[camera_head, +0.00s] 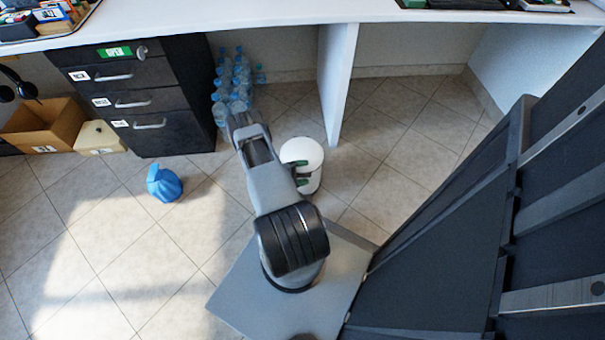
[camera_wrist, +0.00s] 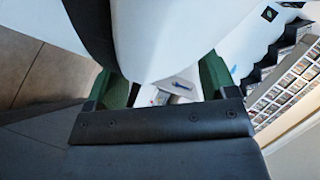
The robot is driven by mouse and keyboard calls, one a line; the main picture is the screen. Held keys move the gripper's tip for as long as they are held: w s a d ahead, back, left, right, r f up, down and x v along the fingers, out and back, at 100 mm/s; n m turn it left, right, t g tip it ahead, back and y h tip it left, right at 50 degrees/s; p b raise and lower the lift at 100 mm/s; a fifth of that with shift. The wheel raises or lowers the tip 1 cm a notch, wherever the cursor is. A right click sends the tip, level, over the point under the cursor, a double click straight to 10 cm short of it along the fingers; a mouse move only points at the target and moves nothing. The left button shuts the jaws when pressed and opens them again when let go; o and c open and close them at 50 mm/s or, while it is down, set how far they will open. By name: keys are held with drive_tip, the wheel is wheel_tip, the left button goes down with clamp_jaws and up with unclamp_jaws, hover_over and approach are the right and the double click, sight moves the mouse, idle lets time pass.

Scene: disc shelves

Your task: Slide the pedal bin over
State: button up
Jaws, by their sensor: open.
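The white pedal bin (camera_head: 313,151) stands upright on the tiled floor under the desk, just right of my arm in the head view. My gripper (camera_head: 300,172) is at its near left side, with both green fingers in front of the white body. The jaws are open; I cannot tell whether the fingers touch the bin. In the wrist view, a large white curved surface, apparently the bin (camera_wrist: 175,40), with a dark band at its left, fills the space ahead of my gripper (camera_wrist: 164,80). My arm hides part of the bin's left side.
A white desk panel (camera_head: 337,75) stands close behind the bin. Bottles (camera_head: 238,80) stand at the back left beside a dark drawer unit (camera_head: 135,95). A blue object (camera_head: 164,184) lies on the left floor. Floor right of the panel (camera_head: 400,125) is clear.

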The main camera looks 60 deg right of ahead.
clamp_jaws()
idle(0.8)
drive_tip(key=shift+f, duration=0.1)
